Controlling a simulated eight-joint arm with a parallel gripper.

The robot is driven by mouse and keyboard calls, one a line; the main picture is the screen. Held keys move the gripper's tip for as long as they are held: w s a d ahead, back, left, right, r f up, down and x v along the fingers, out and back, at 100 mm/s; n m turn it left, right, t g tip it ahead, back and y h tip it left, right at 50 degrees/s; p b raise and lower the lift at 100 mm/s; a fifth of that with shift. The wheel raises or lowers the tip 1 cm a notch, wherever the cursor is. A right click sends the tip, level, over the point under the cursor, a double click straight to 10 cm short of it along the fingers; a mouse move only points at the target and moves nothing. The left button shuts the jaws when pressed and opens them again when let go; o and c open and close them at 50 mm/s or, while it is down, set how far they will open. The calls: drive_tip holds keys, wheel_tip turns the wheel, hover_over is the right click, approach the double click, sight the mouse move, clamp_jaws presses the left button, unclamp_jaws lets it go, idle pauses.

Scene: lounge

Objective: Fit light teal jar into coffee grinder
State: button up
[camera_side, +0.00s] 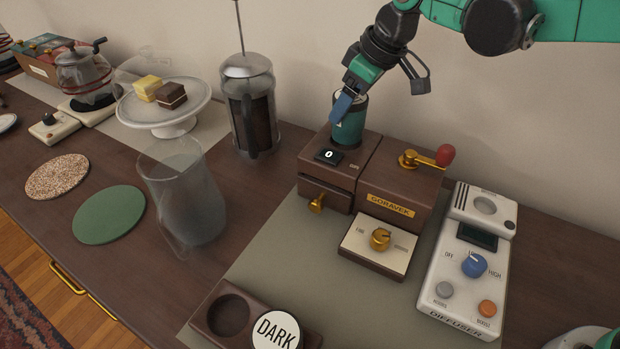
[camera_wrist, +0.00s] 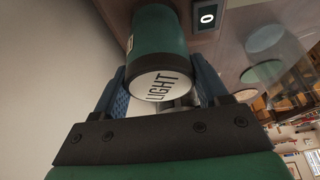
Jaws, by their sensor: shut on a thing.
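The light teal jar (camera_side: 349,125) stands about upright at the top of the coffee grinder (camera_side: 330,184), behind the small display that reads 0. Its white lid, marked LIGHT, faces my camera in the wrist view (camera_wrist: 160,86). My gripper (camera_side: 345,104) is shut on the jar's upper part, with one blue finger on each side in the wrist view (camera_wrist: 162,92). The jar's lower end meets the grinder's top; I cannot tell whether it is fully seated. The grinder is brown, with a red-knobbed crank, a brass drawer knob and a front dial.
A wooden holder (camera_side: 207,326) at the front has one empty well and a jar with a DARK lid (camera_side: 276,332). A white diffuser (camera_side: 462,283) stands right of the grinder. A French press (camera_side: 249,105) and a glass pitcher (camera_side: 182,195) stand to the left.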

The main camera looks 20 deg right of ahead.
drive_tip(key=shift+f, duration=1.2)
drive_tip(key=o, duration=1.4)
drive_tip(key=shift+v, duration=3.75)
drive_tip(key=shift+s+d+r, duration=0.1)
drive_tip(key=shift+d, duration=0.1)
drive_tip(key=s+d+f+m+t+h, duration=0.1)
drive_tip(key=s+d+m, duration=0.1)
drive_tip(key=s+d, duration=0.2)
drive_tip(key=s+d+f+m+t+h, duration=0.1)
drive_tip(key=s+d+m, duration=0.2)
drive_tip(key=s+d, duration=0.2)
drive_tip(key=s+d+f+m+t+h, duration=0.1)
drive_tip(key=s+d+f+m, duration=0.1)
drive_tip(key=s+d+m, duration=0.1)
drive_tip(key=shift+s+d+t, duration=0.4)
drive_tip(key=shift+s+d, duration=0.4)
drive_tip(key=shift+s, duration=0.2)
